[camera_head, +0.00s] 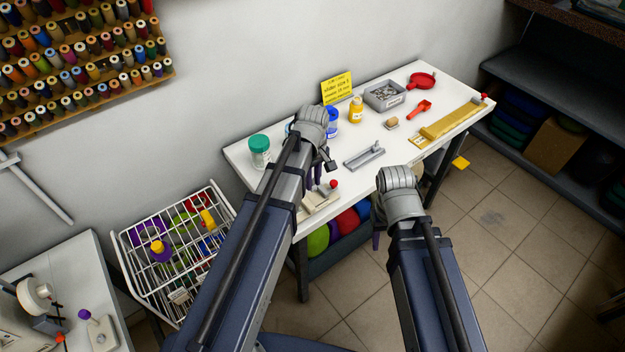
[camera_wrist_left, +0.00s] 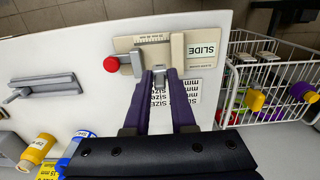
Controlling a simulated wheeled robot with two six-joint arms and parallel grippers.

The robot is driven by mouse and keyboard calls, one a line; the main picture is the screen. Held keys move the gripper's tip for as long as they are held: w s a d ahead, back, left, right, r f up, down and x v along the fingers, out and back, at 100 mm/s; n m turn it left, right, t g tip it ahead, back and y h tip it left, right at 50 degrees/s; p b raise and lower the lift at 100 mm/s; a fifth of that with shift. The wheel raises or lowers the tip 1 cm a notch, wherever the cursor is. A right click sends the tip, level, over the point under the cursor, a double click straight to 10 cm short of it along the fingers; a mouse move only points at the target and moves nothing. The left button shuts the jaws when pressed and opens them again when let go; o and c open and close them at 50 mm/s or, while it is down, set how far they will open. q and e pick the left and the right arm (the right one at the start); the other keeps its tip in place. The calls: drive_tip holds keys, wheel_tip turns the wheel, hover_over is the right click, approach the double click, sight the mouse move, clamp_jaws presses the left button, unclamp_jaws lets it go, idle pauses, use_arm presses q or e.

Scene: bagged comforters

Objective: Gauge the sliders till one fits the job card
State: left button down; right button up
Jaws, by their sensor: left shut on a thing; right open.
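My left gripper (camera_head: 314,178) is shut on a small grey metal slider (camera_wrist_left: 158,86), seen between its purple fingers in the left wrist view. The fingertips are at the slide gauge (camera_wrist_left: 205,48), a beige board with a ruler scale, an upright block and a red knob (camera_wrist_left: 111,64). I cannot tell whether the slider touches the gauge. The gauge also shows in the head view (camera_head: 313,207), partly behind my left arm. The yellow job card (camera_head: 337,88) stands at the table's back; its small print is unclear. My right gripper (camera_head: 378,238) is open beside the table's front edge, mostly hidden.
A grey bin (camera_head: 385,95) of small metal parts, a yellow bottle (camera_head: 356,109), a blue jar (camera_head: 331,123) and a green-lidded jar (camera_head: 260,150) stand on the white table. A grey fixture (camera_head: 364,156) lies mid-table. A white wire basket (camera_head: 175,250) is left of the table.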

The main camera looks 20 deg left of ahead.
sight(313, 190)
use_arm(q)
drive_tip(key=shift+w+d+f, duration=0.1)
drive_tip(key=shift+w+f, duration=0.05)
drive_tip(key=shift+f, duration=0.05)
drive_tip(key=shift+f+b, duration=0.65)
drive_tip(key=shift+b, duration=0.15)
drive_tip(key=shift+f+b, duration=1.1)
drive_tip(key=shift+f, duration=0.05)
drive_tip(key=shift+f+b, duration=0.6)
drive_tip(key=c, duration=0.7)
unclamp_jaws()
drive_tip(key=c, duration=0.3)
drive_tip(key=o, duration=0.4)
drive_tip(key=shift+c, duration=0.4)
drive_tip(key=shift+r, duration=0.15)
